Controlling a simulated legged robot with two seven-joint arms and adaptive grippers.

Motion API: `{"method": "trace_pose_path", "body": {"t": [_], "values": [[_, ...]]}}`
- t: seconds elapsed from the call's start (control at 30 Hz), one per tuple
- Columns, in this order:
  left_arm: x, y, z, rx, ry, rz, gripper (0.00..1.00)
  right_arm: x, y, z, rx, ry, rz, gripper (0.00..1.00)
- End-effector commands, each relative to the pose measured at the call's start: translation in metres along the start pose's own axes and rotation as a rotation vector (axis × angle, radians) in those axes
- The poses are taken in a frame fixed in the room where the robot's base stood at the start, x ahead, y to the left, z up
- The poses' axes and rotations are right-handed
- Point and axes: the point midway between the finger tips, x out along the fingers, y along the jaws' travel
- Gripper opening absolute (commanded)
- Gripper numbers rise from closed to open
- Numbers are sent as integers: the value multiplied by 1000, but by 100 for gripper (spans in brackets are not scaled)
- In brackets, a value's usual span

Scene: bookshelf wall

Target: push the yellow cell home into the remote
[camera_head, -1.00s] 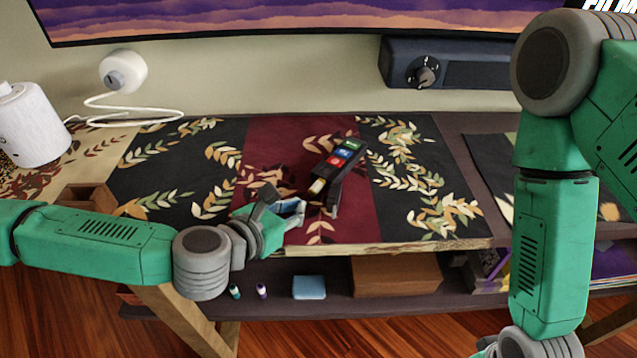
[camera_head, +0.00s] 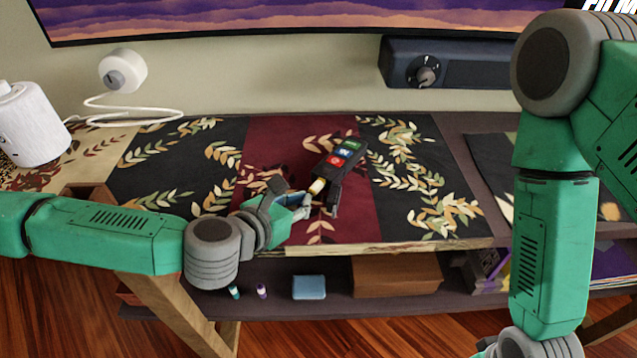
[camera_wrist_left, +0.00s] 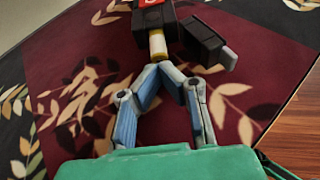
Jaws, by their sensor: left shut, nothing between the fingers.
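The dark remote (camera_head: 343,152), with red, blue and green buttons, sits over the red cloth panel, tilted away to the right. The yellow cell (camera_head: 317,186) sticks out of its near end; in the left wrist view the cell (camera_wrist_left: 158,44) shows a pale near end, its far end hidden at the remote (camera_wrist_left: 155,16). My left gripper (camera_head: 306,201) is shut and empty. In the left wrist view its fingertips (camera_wrist_left: 160,67) meet right at the cell's near end; I cannot tell whether they touch it.
A dark block-like part (camera_wrist_left: 204,42) stands right beside the cell, close to the right finger. The table's front edge (camera_head: 400,246) is near. A wooden box (camera_head: 397,274) and a blue block (camera_head: 309,287) lie on the shelf below. The cloth left of the remote is clear.

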Motion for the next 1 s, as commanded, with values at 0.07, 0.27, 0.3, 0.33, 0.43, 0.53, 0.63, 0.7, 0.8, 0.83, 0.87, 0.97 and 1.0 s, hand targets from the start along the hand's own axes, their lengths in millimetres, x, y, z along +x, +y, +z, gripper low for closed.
{"method": "trace_pose_path", "body": {"t": [0.07, 0.27, 0.3, 0.33, 0.43, 0.53, 0.63, 0.7, 0.8, 0.83, 0.87, 0.97, 1.0], "values": [[2, 0, 1, 0, 0, -1, 0, 0, 0, 0, 0, 0, 0, 40], [7, 0, 2, 0, 0, -1, 0, 1, 0, 0, 0, 0, 0, 40], [8, 0, 3, 0, 0, -1, 0, 1, 0, 0, 0, 0, 0, 40], [8, 0, 3, 0, 0, -1, 0, 1, 0, 0, 0, 0, 0, 40], [10, 0, 4, 0, 1, -1, 0, 2, 0, 0, 0, 0, 0, 40], [10, 0, 4, -1, 1, -1, 0, 2, 0, 0, 0, 0, 0, 40], [6, 0, 2, 0, 1, 0, 0, 1, 0, 0, 0, 0, 0, 40], [1, 0, 0, -1, 1, 0, 0, 0, 0, 0, 0, 0, 0, 40], [-7, 0, -3, -1, 2, 0, 0, 0, 0, 0, 0, 0, 0, 40], [-9, 0, -4, -1, 2, -1, 0, 0, 0, 0, 0, 0, 0, 40], [-12, 0, -5, -1, 2, -1, 0, -1, 0, 0, 0, 0, 0, 40], [-19, 0, -8, -1, 2, -1, 0, -1, 0, 0, 0, 0, 0, 40], [-21, 0, -9, -1, 2, -1, 0, -1, 0, 0, 0, 0, 0, 40]]}}
